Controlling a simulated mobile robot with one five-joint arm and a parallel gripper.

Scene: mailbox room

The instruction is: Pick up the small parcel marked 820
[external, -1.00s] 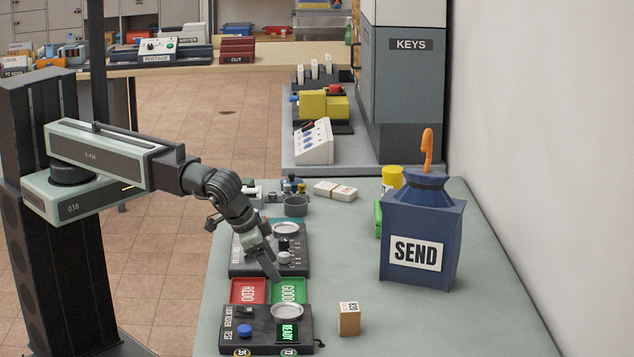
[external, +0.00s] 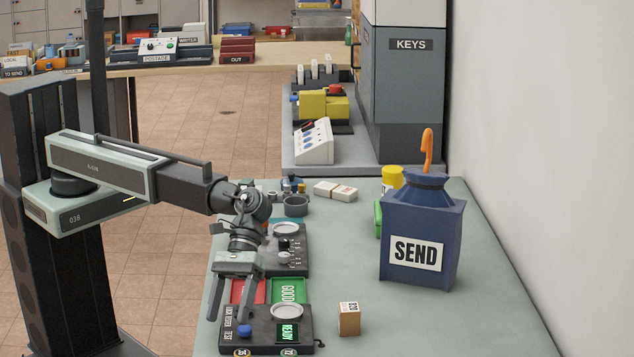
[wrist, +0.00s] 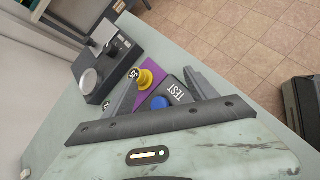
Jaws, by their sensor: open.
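A small tan parcel (external: 349,319) with a white label stands on the grey-green table, right of the black test device. The label's print is small and turned sideways; it looks like 820. My gripper (external: 231,308) is open and empty, pointing down over the left side of the table, left of the parcel and apart from it. In the wrist view my gripper's two fingers (wrist: 163,85) are spread, with a blue button and a yellow knob between them. The parcel does not show in the wrist view.
The black test device (external: 265,333) with a READY screen lies below my gripper. Red and green trays (external: 285,290) lie behind it. A blue SEND container (external: 421,245) with an orange hook stands behind the parcel. The table right of the parcel is clear.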

